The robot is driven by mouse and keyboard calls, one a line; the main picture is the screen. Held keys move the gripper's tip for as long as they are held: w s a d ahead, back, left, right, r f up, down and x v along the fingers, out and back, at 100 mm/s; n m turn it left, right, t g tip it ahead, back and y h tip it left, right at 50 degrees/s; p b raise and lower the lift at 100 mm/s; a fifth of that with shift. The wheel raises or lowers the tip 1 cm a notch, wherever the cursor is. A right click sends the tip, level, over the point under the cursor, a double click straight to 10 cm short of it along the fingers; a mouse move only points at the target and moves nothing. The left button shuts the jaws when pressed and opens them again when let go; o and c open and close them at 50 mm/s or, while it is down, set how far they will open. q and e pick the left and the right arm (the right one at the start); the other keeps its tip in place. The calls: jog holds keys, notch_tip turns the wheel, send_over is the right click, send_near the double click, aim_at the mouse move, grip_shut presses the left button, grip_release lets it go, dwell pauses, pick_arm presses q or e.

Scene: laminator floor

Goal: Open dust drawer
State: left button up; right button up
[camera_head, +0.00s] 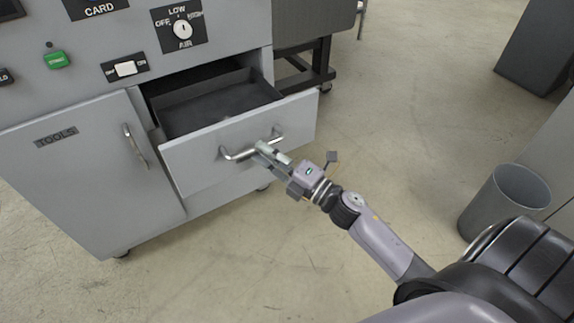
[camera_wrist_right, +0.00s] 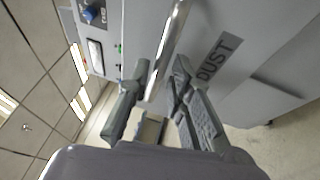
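The dust drawer (camera_head: 245,142) stands pulled out of the grey cabinet, with its dark, empty-looking inside showing in the head view. Its curved metal handle (camera_head: 238,155) is on the front panel. In the wrist view the handle (camera_wrist_right: 166,48) runs between my right gripper's fingers, beside the DUST label (camera_wrist_right: 218,57). My right gripper (camera_head: 263,151) is at the handle's middle. Its fingers (camera_wrist_right: 160,75) are apart, with a visible gap between the left finger and the bar. My left gripper is in neither view.
Left of the drawer is the shut TOOLS door (camera_head: 75,165) with its own handle (camera_head: 135,146). Switches and an AIR knob (camera_head: 183,30) sit above. A grey bin (camera_head: 503,200) stands at the right. The floor (camera_head: 400,110) between is clear.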

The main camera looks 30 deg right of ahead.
jog(key=v, duration=0.9)
jog(key=shift+s, duration=0.1)
jog(key=d+f+m+g+h, duration=0.2)
jog(key=f+m+h, duration=0.2)
jog(key=f+m, duration=0.4)
jog(key=d+f+m+g+h, duration=0.25)
jog(key=f+m+h, duration=0.25)
jog(key=f, duration=0.5)
jog(key=s+a+f+m+g, duration=0.1)
jog(key=s+f+m+g, duration=0.35)
jog(key=f, duration=0.65)
jog(key=s+a+f+m+g, duration=0.2)
jog(key=s+a+f+g, duration=0.15)
jog(key=s+f, duration=0.3)
jog(key=s+a+f+m+g, duration=0.25)
jog(key=s+a+f, duration=0.25)
jog(key=s, duration=0.3)
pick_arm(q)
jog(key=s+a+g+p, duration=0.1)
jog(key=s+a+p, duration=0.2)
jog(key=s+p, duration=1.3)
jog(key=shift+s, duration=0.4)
pick_arm(e)
jog(key=s+d+g, duration=0.2)
jog(key=s+d, duration=0.1)
jog(key=s, duration=1.4)
jog(key=shift+r+n+y, duration=0.25)
jog(key=shift+n+y, duration=0.05)
